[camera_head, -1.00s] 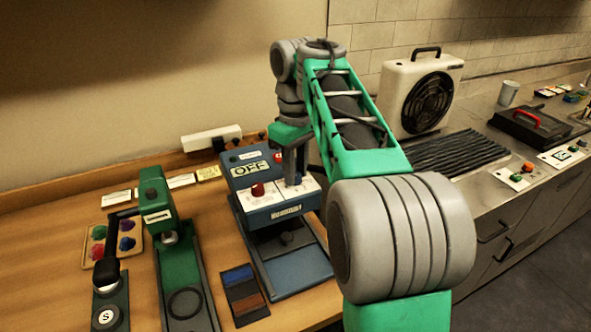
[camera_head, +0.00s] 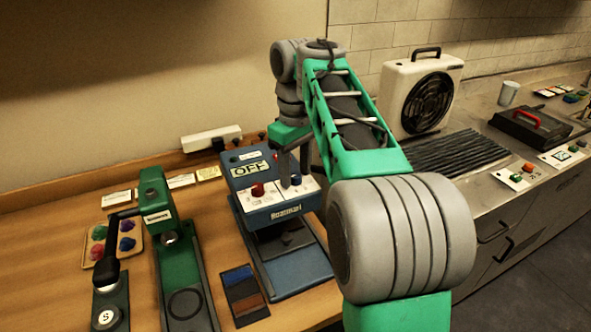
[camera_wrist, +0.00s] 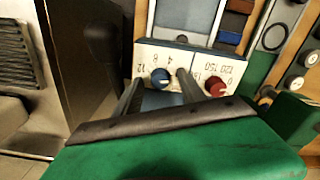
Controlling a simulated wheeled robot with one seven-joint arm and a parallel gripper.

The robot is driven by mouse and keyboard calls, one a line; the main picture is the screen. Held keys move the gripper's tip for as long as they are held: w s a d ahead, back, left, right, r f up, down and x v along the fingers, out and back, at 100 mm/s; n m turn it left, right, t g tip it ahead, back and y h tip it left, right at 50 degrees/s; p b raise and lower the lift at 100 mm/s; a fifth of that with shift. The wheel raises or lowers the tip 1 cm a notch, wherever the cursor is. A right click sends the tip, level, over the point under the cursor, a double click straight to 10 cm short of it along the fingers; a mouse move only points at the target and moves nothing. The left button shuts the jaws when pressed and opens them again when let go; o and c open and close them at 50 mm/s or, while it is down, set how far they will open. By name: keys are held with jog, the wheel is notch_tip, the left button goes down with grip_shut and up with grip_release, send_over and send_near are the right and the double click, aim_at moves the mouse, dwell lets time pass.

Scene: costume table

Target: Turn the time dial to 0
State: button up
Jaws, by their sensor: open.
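The blue press machine (camera_head: 288,212) stands on the wooden table with a display reading OFF. Its white top panel carries a red knob (camera_head: 257,190) on the left and a blue knob (camera_head: 296,181) on the right. In the wrist view the blue knob (camera_wrist: 160,78) sits beside the numbers 4, 8 and 12, and the red knob (camera_wrist: 215,86) beside 120 and 150. I take the blue one as the time dial. My gripper (camera_head: 294,172) is open above it. In the wrist view my gripper (camera_wrist: 160,90) has a finger on either side of the blue knob; contact cannot be told.
A green press (camera_head: 178,250) and a black-handled tool (camera_head: 106,270) stand at left. A white power strip (camera_head: 211,138) is behind. A fan heater (camera_head: 420,95) stands on the right counter.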

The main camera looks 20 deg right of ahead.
aim_at(295, 175)
notch_tip(295, 175, up, 8)
jog(key=p, duration=0.7)
jog(key=shift+a+f, duration=0.1)
jog(key=shift+f, duration=0.05)
jog(key=s+a+f+m+t, duration=0.3)
jog(key=s+a+f, duration=0.6)
jog(key=s+f, duration=0.4)
jog(key=shift+s+a+f+m+t, duration=0.3)
jog(key=shift+a+f+m, duration=0.1)
jog(key=shift+f+m, duration=0.1)
